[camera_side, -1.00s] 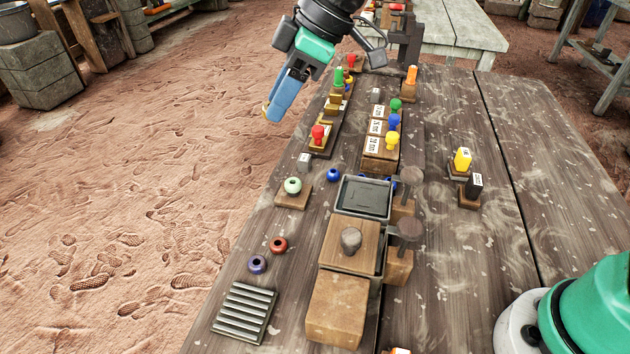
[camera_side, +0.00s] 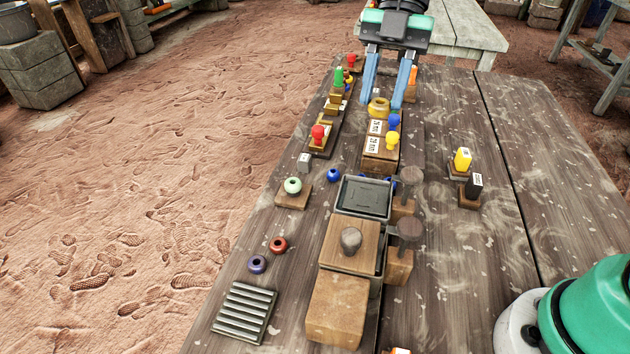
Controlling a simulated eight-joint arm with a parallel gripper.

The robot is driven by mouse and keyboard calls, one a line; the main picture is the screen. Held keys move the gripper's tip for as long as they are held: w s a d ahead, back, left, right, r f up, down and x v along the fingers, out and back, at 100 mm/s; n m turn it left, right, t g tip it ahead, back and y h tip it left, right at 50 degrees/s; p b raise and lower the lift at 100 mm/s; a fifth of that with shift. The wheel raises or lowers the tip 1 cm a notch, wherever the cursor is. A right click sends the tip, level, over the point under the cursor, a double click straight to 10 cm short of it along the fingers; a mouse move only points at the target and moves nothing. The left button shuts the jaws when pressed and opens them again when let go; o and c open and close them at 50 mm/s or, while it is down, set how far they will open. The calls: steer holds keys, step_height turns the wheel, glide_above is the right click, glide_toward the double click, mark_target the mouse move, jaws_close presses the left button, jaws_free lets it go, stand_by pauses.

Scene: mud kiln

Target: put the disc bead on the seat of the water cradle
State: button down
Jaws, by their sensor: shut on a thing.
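My gripper (camera_side: 383,102) is over the far part of the table, its two blue fingers pointing down. The bead is just beyond the labelled wooden block (camera_side: 372,160) and hides part of that row. I cannot tell whether the bead touches anything below. I cannot tell for sure which fixture is the water cradle. The labelled block has a blue knob (camera_side: 393,121) and a yellow knob (camera_side: 392,140).
A pale green bead (camera_side: 292,185) sits on a small wooden base. Blue (camera_side: 333,174), red (camera_side: 278,245) and purple (camera_side: 257,264) beads lie loose on the table. A metal tray (camera_side: 363,196) and lidded wooden box (camera_side: 349,243) stand nearer. The right side of the table is mostly clear.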

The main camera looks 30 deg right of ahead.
mark_target(364, 199)
step_height(364, 199, down, 14)
steer(key=shift+f, duration=0.2)
stand_by(0.4)
steer(key=c, duration=0.8)
jaws_free()
steer(key=shift+f, duration=0.15)
steer(key=v, duration=1.1)
steer(key=s+d+f+m+t+h, duration=0.1)
steer(key=s+m+t, duration=0.3)
steer(key=m, duration=0.8)
steer(key=s+d+m+t+h, duration=0.1)
steer(key=s+m+t+h, duration=0.2)
steer(key=m, duration=1)
steer(key=s+t, duration=0.1)
steer(key=t, duration=0.2)
steer(key=shift+s+f+m+t+h, duration=0.3)
steer(key=shift+f+t+h, duration=0.05)
steer(key=shift+t+h, duration=0.05)
